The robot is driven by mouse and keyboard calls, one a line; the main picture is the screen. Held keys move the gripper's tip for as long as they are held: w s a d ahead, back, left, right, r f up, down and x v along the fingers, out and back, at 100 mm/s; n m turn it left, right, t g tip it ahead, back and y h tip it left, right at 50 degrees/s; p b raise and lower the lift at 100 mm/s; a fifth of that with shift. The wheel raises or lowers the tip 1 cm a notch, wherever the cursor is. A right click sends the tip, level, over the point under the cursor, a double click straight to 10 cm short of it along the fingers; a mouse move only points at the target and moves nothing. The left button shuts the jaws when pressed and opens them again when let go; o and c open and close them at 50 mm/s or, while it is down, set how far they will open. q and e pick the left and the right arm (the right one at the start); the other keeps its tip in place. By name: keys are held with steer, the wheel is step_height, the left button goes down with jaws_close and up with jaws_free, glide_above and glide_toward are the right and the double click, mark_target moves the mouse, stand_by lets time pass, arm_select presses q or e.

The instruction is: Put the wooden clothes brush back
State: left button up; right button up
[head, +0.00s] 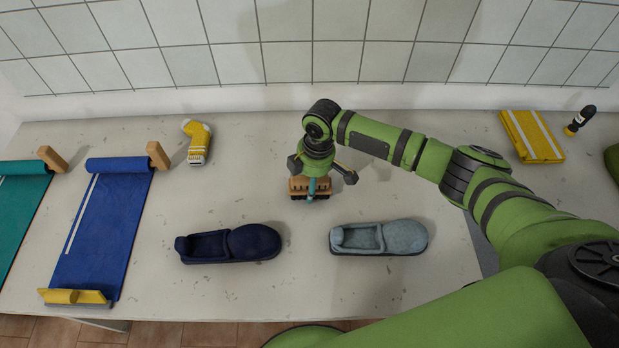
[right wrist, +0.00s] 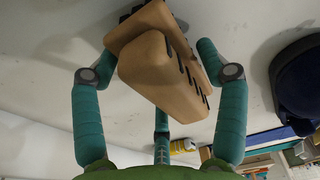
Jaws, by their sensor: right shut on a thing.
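The wooden clothes brush (head: 297,186) is a tan block with dark slots, over the middle of the table behind the two slippers. My right gripper (head: 318,176) is above it, pointing down, with its fingers around the brush and shut on it. In the right wrist view the brush (right wrist: 158,68) sits tilted between the teal fingers of the gripper (right wrist: 158,62), close to the pale table top. I cannot tell whether it touches the table. My left gripper is not in view.
A dark blue slipper (head: 255,243) and a light blue slipper (head: 405,236) lie in front on the table (head: 300,290). Blue (head: 105,225) and teal (head: 17,205) cloths, and a yellow-white object (head: 198,142), are left. A yellow folded cloth (head: 531,137) lies back right.

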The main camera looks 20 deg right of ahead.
steer(key=shift+f, duration=0.2)
steer(key=o, duration=1)
steer(key=r+b, duration=0.1)
steer(key=r, duration=0.1)
steer(key=r+b, duration=0.1)
steer(key=r, duration=0.1)
steer(key=r+b, duration=0.1)
steer(key=r, duration=0.1)
steer(key=shift+w+d+r, duration=0.15)
steer(key=shift+d+r, duration=0.05)
steer(key=shift+d, duration=0.05)
steer(key=shift+r, duration=0.4)
